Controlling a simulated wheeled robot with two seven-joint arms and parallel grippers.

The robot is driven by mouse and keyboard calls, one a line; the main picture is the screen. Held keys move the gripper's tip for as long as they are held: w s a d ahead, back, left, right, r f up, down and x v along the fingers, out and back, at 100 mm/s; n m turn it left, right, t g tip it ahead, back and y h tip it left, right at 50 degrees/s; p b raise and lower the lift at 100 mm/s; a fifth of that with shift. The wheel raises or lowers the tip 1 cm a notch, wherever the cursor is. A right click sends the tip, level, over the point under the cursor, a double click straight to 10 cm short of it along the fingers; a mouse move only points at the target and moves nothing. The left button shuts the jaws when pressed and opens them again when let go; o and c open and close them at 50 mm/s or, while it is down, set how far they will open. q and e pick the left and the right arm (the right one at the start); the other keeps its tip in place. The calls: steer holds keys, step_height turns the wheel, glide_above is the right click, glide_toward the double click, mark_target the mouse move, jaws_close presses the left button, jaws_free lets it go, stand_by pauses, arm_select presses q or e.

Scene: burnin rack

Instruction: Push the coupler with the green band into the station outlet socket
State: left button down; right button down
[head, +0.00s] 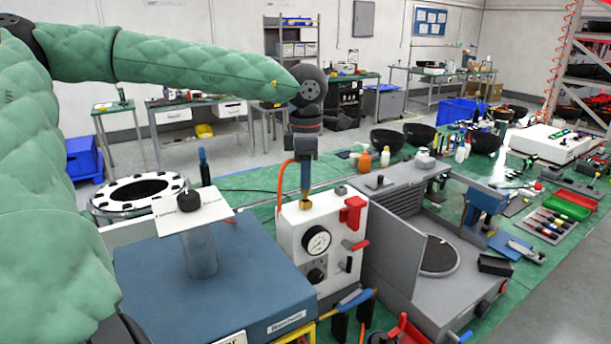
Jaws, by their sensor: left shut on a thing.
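My left gripper (305,158) points straight down above the white station box (292,222) and is shut on the coupler (305,178). The coupler is a small brass-coloured piece held upright, largely hidden by the fingers; I cannot make out its green band. An orange hose (281,190) hangs in a curve beside the gripper. The brass outlet socket (305,204) sits on the top edge of the station, directly below the coupler. The coupler's lower end lines up with the socket; I cannot tell whether it is touching or seated. My right gripper is not in view.
The station carries a round gauge (316,241), a black knob (316,275) and a red lever (353,212). A blue box (240,285) with a clear cylinder (200,252) stands to the left. A grey open-lidded machine (410,215) stands close on the right.

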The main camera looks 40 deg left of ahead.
arm_select(q)
steer(key=shift+b, duration=0.6)
stand_by(0.7)
steer(key=shift+f+b, duration=0.9)
stand_by(0.3)
steer(key=c, duration=1.2)
jaws_free()
step_height(320, 180, up, 6)
steer(key=shift+r+b, duration=0.25)
steer(key=shift+b, duration=0.75)
steer(key=shift+r, duration=0.65)
